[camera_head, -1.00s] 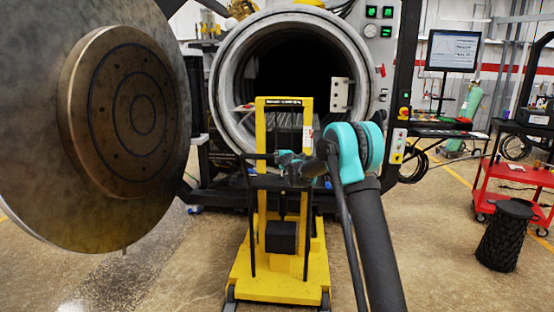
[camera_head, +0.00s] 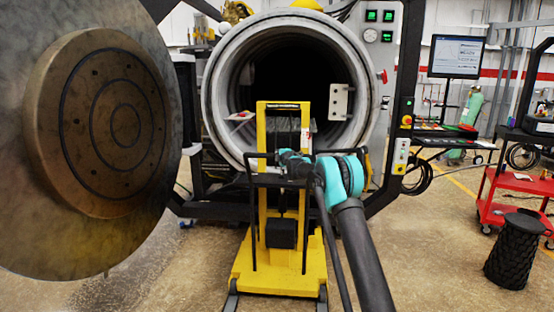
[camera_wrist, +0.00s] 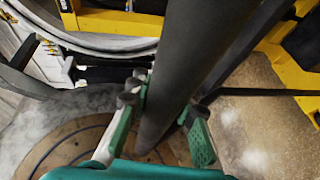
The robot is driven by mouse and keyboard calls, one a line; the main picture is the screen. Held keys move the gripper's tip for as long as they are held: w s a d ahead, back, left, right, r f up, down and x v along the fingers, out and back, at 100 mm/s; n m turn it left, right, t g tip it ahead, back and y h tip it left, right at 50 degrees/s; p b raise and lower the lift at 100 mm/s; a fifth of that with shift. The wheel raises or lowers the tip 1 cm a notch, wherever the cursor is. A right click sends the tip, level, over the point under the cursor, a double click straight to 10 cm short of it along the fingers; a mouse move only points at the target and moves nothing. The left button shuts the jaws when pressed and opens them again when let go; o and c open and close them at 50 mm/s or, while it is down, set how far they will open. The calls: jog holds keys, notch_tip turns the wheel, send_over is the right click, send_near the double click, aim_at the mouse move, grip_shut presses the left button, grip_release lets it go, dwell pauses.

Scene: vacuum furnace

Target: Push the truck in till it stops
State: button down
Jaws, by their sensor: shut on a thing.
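The yellow truck (camera_head: 279,277) stands on the floor in front of the round furnace mouth (camera_head: 211,95), its mast upright and overlapping the mouth's lower part. A black push handle (camera_head: 253,213) rises on its near side. My gripper (camera_head: 284,158) is at the handle's top bar, left of my teal wrist joint. In the wrist view, my gripper's green fingers (camera_wrist: 160,125) are shut around the dark handle bar (camera_wrist: 190,60). How far the truck is from the furnace frame is hidden behind the mast.
The large round furnace door (camera_head: 160,215) swings open at the left, close to the truck's path. A black basket-like stool (camera_head: 514,250) and a red cart (camera_head: 515,182) stand at the right. A control cabinet (camera_head: 381,60) with a monitor (camera_head: 457,56) is beside the furnace. Floor right of the truck is clear.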

jog(key=shift+w+d+r, duration=0.25)
jog(key=shift+w+d, duration=0.05)
jog(key=c, duration=1.6)
grip_release()
jog(key=shift+s+r, duration=0.1)
jog(key=shift+s, duration=0.05)
jog(key=shift+c, duration=0.2)
jog(key=o, duration=0.4)
jog(key=shift+a, duration=0.1)
jog(key=shift+s, duration=0.15)
jog(key=v, duration=1.1)
jog(key=shift+s, duration=0.35)
